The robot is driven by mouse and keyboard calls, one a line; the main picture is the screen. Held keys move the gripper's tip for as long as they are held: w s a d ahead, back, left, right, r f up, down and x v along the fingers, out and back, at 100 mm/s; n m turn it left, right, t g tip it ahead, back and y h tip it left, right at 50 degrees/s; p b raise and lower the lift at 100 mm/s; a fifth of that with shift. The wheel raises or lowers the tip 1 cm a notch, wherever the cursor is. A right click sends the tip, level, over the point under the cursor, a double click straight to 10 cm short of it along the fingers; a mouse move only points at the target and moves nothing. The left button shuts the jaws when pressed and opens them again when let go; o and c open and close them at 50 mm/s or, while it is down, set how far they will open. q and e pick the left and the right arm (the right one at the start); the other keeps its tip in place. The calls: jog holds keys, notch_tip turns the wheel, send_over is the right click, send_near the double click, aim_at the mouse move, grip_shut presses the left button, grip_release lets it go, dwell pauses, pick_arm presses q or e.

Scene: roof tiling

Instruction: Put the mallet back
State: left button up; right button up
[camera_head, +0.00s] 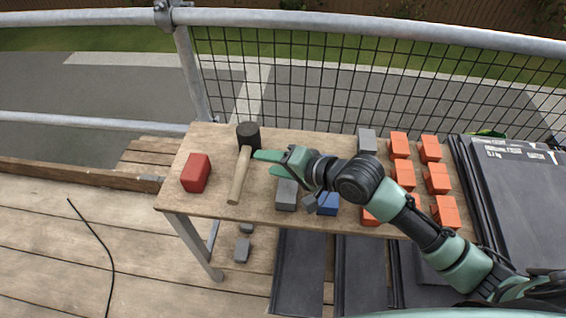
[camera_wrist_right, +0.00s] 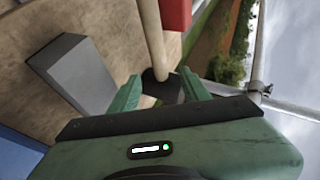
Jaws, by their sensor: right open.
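The mallet has a black head (camera_head: 248,134) and a pale wooden handle (camera_head: 240,175). It lies at the left part of the wooden table (camera_head: 222,147), head toward the back edge, handle toward the front. My right gripper (camera_head: 265,162) is open, just right of the handle near the head. In the right wrist view the mallet handle (camera_wrist_right: 152,38) runs down to the dark head, which shows between and beyond my open fingers (camera_wrist_right: 160,88); the gripper body hides part of it. I cannot tell whether a finger touches the mallet. My left gripper is not in view.
A red block (camera_head: 196,173) stands left of the mallet. Grey (camera_head: 286,195), blue (camera_head: 327,204) and several orange blocks (camera_head: 438,180) stand to the right, partly behind my arm. A railing with mesh (camera_head: 290,90) runs behind the table. Dark tiles (camera_head: 505,175) lie at the right.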

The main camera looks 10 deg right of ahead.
jog(key=shift+v, duration=2.25)
